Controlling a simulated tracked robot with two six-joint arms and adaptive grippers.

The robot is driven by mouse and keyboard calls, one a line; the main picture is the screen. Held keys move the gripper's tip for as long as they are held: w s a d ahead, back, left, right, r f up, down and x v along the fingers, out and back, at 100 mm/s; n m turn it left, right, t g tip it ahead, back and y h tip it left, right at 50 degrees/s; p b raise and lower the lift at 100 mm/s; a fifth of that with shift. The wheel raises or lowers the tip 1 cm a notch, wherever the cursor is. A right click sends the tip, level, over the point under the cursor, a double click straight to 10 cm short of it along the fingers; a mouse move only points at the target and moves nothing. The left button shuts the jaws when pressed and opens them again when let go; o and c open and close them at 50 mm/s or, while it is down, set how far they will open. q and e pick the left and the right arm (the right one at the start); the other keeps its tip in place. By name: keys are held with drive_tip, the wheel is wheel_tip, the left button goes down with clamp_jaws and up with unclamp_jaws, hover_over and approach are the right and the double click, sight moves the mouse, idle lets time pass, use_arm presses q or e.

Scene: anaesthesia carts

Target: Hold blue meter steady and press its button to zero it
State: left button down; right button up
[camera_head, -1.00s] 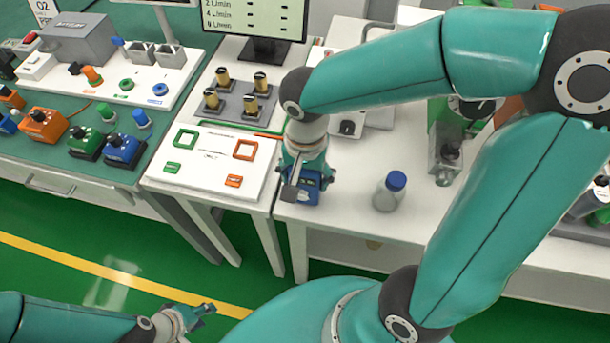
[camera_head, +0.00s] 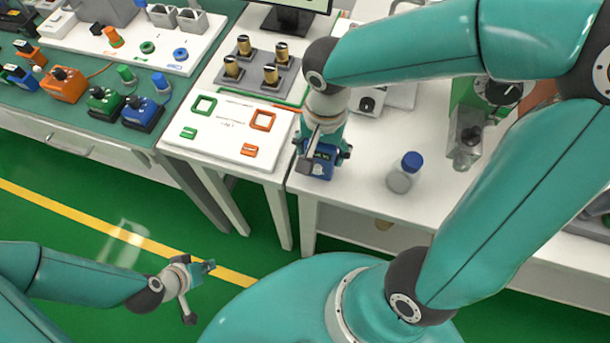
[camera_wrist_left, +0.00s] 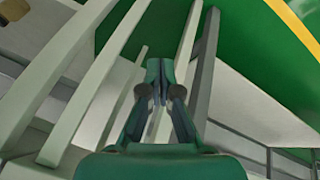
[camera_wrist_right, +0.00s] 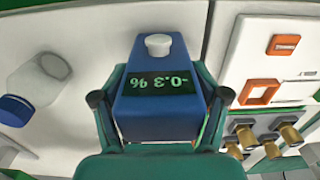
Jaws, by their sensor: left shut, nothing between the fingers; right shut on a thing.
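The blue meter (camera_head: 318,168) is at the front left edge of the white table, under my right gripper (camera_head: 322,152). In the right wrist view the meter (camera_wrist_right: 160,122) sits between the two fingers of my right gripper (camera_wrist_right: 160,97), which is shut on its sides. Its dark display (camera_wrist_right: 160,84) reads -0.3 %, upside down in that view. A white round button (camera_wrist_right: 158,44) is on its top face, uncovered. I cannot tell if the meter touches the table. My left gripper (camera_head: 205,268) is shut and empty, low over the floor, well away from the meter.
Several coloured devices stand on the green-topped bench (camera_head: 60,125). Table legs (camera_wrist_left: 115,90) show before my left gripper.

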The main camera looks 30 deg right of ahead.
drive_tip(key=shift+s+f, duration=0.15)
drive_tip(key=shift+f, duration=0.05)
use_arm(q)
drive_tip(key=w+d+r+m+t+h, duration=0.1)
drive_tip(key=w+d+r+m+h, duration=0.1)
drive_tip(key=d+r+m+h, duration=0.5)
drive_tip(key=w+d+r+m+t, duration=0.2)
drive_tip(key=w+d+r+m, duration=0.15)
drive_tip(key=m, duration=0.75)
drive_tip(key=s+d+r+m+g+h, duration=0.3)
drive_tip(key=s+r+m+g+h, duration=0.3)
drive_tip(key=s+r+m, duration=0.4)
wheel_tip(320, 180, up, 3)
drive_tip(key=m+g, duration=0.1)
drive_tip(key=m, duration=0.3)
drive_tip(key=shift+d, duration=0.2)
